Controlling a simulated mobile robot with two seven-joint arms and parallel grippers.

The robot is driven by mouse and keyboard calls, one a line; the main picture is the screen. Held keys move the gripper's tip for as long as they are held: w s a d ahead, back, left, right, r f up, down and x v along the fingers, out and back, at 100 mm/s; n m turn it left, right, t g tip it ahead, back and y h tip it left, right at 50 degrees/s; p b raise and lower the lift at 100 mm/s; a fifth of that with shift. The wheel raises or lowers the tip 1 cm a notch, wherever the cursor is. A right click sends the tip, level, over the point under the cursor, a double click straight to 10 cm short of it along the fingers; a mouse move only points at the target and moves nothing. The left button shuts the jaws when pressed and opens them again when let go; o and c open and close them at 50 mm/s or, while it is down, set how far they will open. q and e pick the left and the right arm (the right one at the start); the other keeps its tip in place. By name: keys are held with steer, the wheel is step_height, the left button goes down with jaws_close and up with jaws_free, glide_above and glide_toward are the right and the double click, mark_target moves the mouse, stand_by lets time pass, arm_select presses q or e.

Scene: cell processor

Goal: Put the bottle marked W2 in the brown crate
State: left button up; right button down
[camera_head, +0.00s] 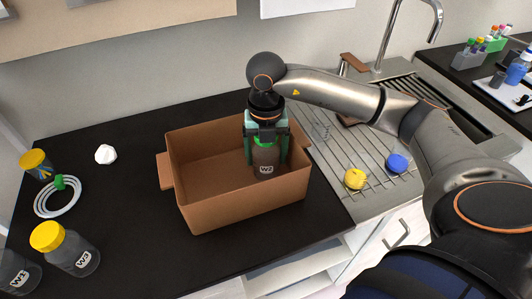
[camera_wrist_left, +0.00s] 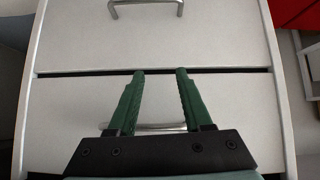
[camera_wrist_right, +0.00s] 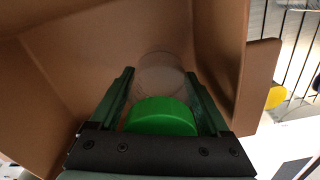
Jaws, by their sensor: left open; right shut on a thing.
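Whether the bottle's base touches the crate floor I cannot tell. My left gripper (camera_wrist_left: 155,74) is open and empty in front of white drawers, and is not in the head view.
A white ring with a green clip (camera_head: 58,197) and a crumpled white piece (camera_head: 105,154) lie left of the crate. Yellow (camera_head: 355,178) and blue (camera_head: 397,162) caps lie on the drainer.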

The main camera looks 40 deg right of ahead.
steer(key=shift+f, duration=0.1)
jaws_free()
step_height(320, 180, up, 12)
steer(key=shift+r, duration=0.15)
stand_by(0.4)
